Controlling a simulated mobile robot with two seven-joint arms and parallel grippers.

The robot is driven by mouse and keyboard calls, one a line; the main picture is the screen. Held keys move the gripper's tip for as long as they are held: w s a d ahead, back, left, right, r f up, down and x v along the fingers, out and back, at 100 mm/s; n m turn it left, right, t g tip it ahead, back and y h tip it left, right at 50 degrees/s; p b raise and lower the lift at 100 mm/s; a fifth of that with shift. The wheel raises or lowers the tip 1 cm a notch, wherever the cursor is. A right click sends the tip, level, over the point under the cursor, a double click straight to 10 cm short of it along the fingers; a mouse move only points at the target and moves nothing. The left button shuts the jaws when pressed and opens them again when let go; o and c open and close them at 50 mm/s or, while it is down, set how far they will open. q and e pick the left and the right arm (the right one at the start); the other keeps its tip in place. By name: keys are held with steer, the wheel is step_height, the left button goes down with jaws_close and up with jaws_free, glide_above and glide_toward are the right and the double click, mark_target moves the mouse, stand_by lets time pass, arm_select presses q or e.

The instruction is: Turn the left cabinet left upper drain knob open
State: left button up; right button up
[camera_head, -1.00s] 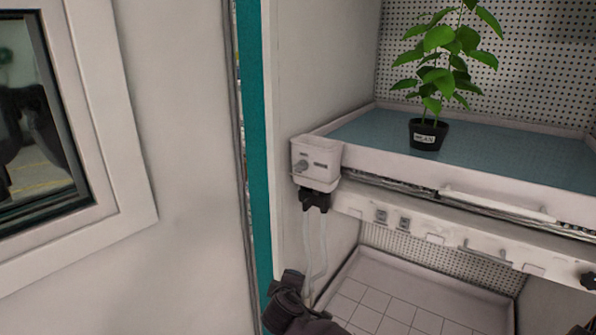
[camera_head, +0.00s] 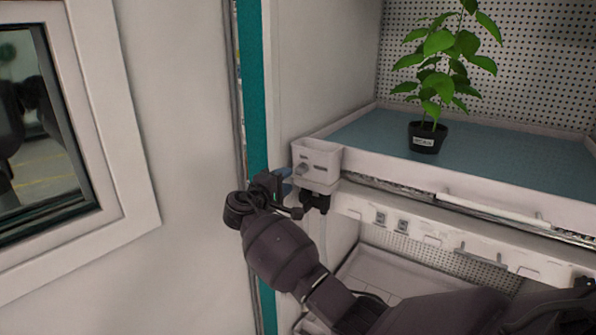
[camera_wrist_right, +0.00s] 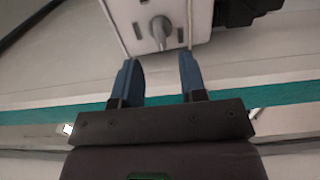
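The drain knob is a small grey lever (camera_head: 301,168) on the front of a white drain box (camera_head: 322,158) at the left corner of the upper tray. In the right wrist view the knob (camera_wrist_right: 160,30) lies ahead of the fingertips, between their lines, with a gap left. My right gripper (camera_head: 287,180) is beside the box, at its lower left. In the right wrist view my right gripper (camera_wrist_right: 161,75) is open, its two blue fingers apart and nothing between them. My left gripper is not in view.
A potted plant (camera_head: 427,137) stands on the blue upper tray (camera_head: 372,133). A black fitting (camera_head: 316,201) hangs under the box. An open white door with a window (camera_head: 40,110) fills the left. A white rail with switches (camera_head: 403,226) runs below the tray.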

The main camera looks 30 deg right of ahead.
mark_target(298, 172)
steer(key=x, duration=0.6)
steer(key=shift+w+d+p, duration=0.1)
steer(key=shift+d+p, duration=0.1)
steer(key=shift+p, duration=0.15)
